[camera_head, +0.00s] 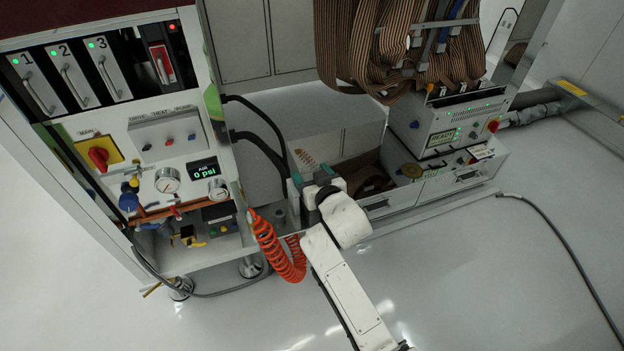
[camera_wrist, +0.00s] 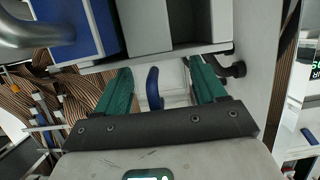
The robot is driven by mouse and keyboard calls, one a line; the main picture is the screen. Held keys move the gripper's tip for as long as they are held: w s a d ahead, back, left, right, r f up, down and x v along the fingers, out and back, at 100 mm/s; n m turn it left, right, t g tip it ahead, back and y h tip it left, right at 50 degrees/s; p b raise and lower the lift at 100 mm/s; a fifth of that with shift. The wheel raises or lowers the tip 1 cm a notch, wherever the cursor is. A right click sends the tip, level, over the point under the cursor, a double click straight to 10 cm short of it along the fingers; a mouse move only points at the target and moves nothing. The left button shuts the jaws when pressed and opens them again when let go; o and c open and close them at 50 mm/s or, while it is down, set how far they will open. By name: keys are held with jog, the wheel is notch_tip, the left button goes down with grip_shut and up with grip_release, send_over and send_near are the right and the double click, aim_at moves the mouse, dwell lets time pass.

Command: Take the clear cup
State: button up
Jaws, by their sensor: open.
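I cannot make out a clear cup for certain in either view. In the head view, my gripper (camera_head: 323,186) is at the end of my white arm, in front of the open low cabinet between the two machines. Its fingers are partly hidden by the wrist. In the wrist view, the two green fingers of my gripper (camera_wrist: 160,70) stand apart. A curved blue piece (camera_wrist: 153,88) shows in the gap between them, over a pale surface. I cannot tell whether it is touched, and nothing is clearly gripped.
A control panel with a red knob (camera_head: 98,157) and gauges stands at left. A coiled orange hose (camera_head: 278,250) hangs close left of my arm. Brown ribbon cables (camera_head: 400,45) hang above a grey instrument box (camera_head: 445,125) at right. A black cable (camera_head: 560,245) crosses the otherwise clear floor.

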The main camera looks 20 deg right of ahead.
jog(key=shift+c, duration=0.5)
jog(key=c, duration=0.4)
jog(key=shift+c, duration=0.2)
jog(key=shift+r, duration=0.15)
jog(key=shift+r+p, duration=0.25)
jog(key=shift+p, duration=0.1)
jog(key=shift+s, duration=0.1)
jog(key=s+p, duration=0.3)
jog(key=s, duration=0.7)
jog(key=shift+d, duration=0.1)
dwell(0.4)
